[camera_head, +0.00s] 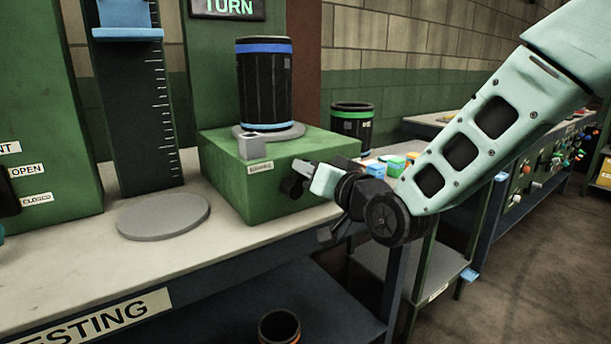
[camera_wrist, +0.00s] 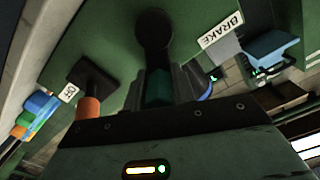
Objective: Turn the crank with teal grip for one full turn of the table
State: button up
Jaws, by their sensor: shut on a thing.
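The green box (camera_head: 230,195) stands on the bench and carries a grey round table (camera_head: 293,132). A black sleeve (camera_head: 264,95) with blue bands stands upright on that table. In the wrist view, the dark crank (camera_wrist: 154,35) comes off the box's green face, and its teal grip (camera_wrist: 158,88) sits between my fingers. My gripper (camera_wrist: 165,88) is shut on the teal grip. In the head view, my gripper (camera_head: 305,182) is at the box's right front face and mostly hides the crank.
A BRAKE label (camera_wrist: 220,30) is on the box face. A black sleeve with a green band (camera_head: 351,125) stands behind the box. A grey disc (camera_head: 163,216) lies on the bench at left, below a dark scaled column (camera_head: 135,115). Open floor is at right.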

jog(key=d+m, duration=0.1)
jog(key=m, duration=0.1)
jog(key=w+f+m+b, duration=0.1)
jog(key=m, duration=0.1)
jog(key=shift+d+f, duration=0.2)
jog(key=shift+d, duration=0.15)
jog(key=shift+w+d+f+m, duration=0.15)
jog(key=shift+f+m, duration=0.2)
jog(key=shift+m, duration=0.55)
jog(key=f+m, duration=0.1)
jog(key=m, duration=0.1)
jog(key=f+m, duration=0.1)
jog(key=m, duration=0.2)
jog(key=shift+w+d+f, duration=0.1)
jog(key=shift+d+f, duration=0.1)
jog(key=m, duration=0.1)
jog(key=f+m, duration=0.1)
jog(key=m, duration=0.2)
jog(key=shift+a+f+m, duration=0.2)
jog(key=shift+f+m, duration=0.1)
jog(key=shift+f, duration=0.1)
jog(key=shift+s+a+f+m+p, duration=0.15)
jog(key=shift+s+a+f+m, duration=0.1)
jog(key=shift+m, duration=0.4)
jog(key=shift+s+a+f+m+p, duration=0.15)
jog(key=shift+f+m, duration=0.1)
jog(key=shift+m, duration=0.4)
jog(key=o, duration=0.9)
jog(key=shift+o, duration=0.4)
